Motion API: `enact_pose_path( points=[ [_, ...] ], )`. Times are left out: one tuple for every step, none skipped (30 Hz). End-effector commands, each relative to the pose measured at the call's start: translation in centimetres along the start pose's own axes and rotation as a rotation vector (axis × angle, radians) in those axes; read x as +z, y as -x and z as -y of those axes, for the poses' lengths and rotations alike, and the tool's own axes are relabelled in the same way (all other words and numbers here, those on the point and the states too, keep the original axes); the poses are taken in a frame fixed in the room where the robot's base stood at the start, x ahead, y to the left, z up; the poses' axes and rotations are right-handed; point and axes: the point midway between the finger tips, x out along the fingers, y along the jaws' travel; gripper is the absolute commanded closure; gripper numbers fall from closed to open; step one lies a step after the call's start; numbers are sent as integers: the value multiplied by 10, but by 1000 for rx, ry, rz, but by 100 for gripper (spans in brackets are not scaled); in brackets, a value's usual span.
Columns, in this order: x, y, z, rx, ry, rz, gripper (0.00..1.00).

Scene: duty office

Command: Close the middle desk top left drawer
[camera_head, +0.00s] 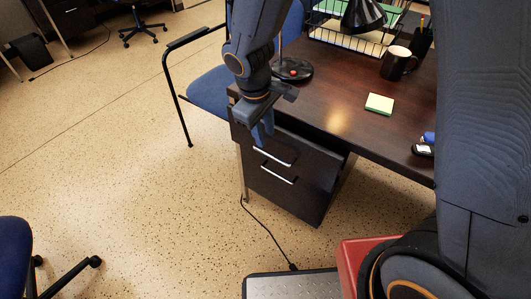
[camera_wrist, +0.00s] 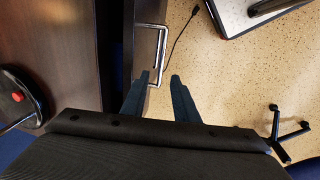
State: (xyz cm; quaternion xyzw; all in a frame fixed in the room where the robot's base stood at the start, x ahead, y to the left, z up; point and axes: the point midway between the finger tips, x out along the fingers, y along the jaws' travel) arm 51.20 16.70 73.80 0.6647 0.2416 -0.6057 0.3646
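The top left drawer (camera_head: 300,153) of the dark wood desk has a silver bar handle (camera_head: 272,157). In the wrist view its front (camera_wrist: 146,35) stands out past the desk top's edge with a dark gap between, so it looks partly open. My gripper (camera_head: 262,135) is at the drawer front, just above the handle. In the wrist view my gripper (camera_wrist: 160,75) is open with its two fingers apart. The near end of the handle (camera_wrist: 163,45) lies close to the left fingertip; I cannot tell whether they touch. Nothing is held.
A lower drawer has its own handle (camera_head: 278,173). The desk top (camera_head: 335,100) carries a lamp base (camera_head: 292,71), a sticky-note pad (camera_head: 379,104) and a mug (camera_head: 397,64). A blue chair (camera_head: 210,90) stands behind.

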Motion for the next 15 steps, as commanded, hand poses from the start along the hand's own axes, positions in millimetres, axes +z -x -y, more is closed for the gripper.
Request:
enact_pose_path(
  points=[
    [-4,-6,2,2,14,-1,73],
    [-5,-8,2,3,19,-2,73],
    [-6,-11,3,4,22,-2,73],
    [-6,-14,3,4,22,-1,73],
    [-6,-18,4,3,21,0,73],
    [-5,-24,3,3,21,0,73],
    [-5,-28,3,2,22,-1,73],
    [-5,-34,4,2,21,0,73],
    [-5,-40,3,2,19,1,73],
    [-5,-45,3,2,21,0,73],
    [-5,-50,3,2,20,0,73],
    [-5,-55,3,1,19,0,73],
    [-5,-59,3,2,20,0,73],
    [-5,-63,3,2,20,-1,73],
    [-5,-68,3,2,19,-1,73]
  ],
)
